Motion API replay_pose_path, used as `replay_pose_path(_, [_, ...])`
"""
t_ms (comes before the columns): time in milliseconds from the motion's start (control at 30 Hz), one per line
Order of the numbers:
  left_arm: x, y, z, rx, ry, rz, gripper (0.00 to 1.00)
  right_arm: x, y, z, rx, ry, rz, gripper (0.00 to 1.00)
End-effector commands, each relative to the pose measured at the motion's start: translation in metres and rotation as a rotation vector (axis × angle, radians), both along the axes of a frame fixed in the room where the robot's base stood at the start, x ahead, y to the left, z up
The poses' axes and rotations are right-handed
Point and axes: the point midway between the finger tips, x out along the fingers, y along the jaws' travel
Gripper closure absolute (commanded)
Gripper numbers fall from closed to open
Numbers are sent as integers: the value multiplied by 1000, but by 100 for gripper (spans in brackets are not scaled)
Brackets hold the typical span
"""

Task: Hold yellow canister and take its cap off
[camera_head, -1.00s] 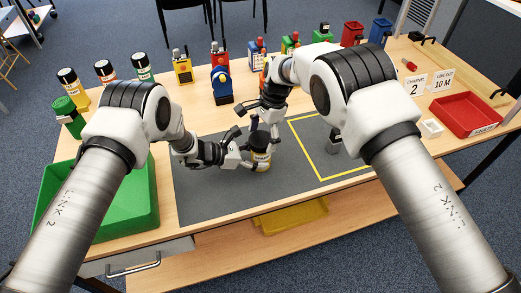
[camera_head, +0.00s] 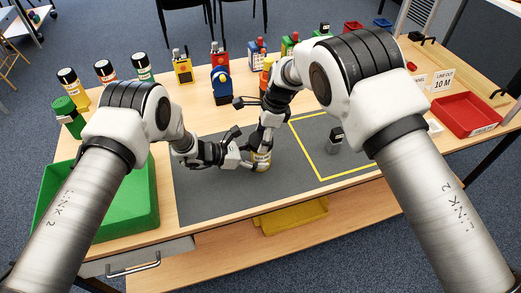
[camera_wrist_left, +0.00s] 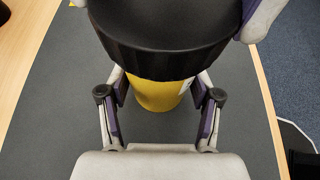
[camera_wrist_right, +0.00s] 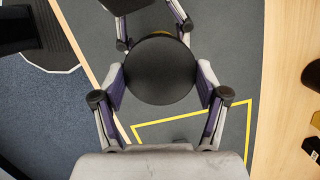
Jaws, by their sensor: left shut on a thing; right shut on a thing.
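The yellow canister (camera_head: 262,165) stands on the grey mat (camera_head: 215,195), near its middle. My left gripper (camera_head: 255,160) comes from the left and is shut around its body; the left wrist view shows the yellow body (camera_wrist_left: 157,94) between the fingers. My right gripper (camera_head: 263,146) reaches down from above and is shut on the round black cap (camera_wrist_right: 160,70). The cap also shows large in the left wrist view (camera_wrist_left: 165,45), directly above the body. Whether a gap separates cap and body is hidden.
A yellow outlined square (camera_head: 322,179) lies right of the canister, with a small grey-and-black object (camera_head: 336,138) in it. A green bin (camera_head: 150,205) is at left, a red tray (camera_head: 465,115) at right. Canisters and radio-like items line the back.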

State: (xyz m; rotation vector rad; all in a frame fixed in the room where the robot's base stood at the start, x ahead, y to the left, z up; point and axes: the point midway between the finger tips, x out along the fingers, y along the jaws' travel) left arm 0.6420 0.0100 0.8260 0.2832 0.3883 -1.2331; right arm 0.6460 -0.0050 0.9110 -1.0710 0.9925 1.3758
Motion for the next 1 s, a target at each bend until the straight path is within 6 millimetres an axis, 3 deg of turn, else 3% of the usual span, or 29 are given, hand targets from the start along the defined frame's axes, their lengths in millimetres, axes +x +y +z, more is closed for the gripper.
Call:
replay_pose_path(200, [-1,-1,-1,1,2,-3,78,3,2,-2,2,0,637,62])
replay_pose_path(333, [-1,-1,-1,1,2,-3,78,3,2,-2,-1,1,910,62])
replay_pose_path(567, [-1,-1,-1,0,1,-3,78,3,2,-2,-1,3,952,62])
replay_pose_path(600, [-1,-1,-1,0,1,-3,78,3,2,-2,-1,3,952,16])
replay_pose_path(633, [-1,-1,-1,0,1,-3,78,2,2,-2,-1,3,951,10])
replay_pose_path(1000, [-1,0,-1,1,2,0,78,3,2,1,-1,1,949,10])
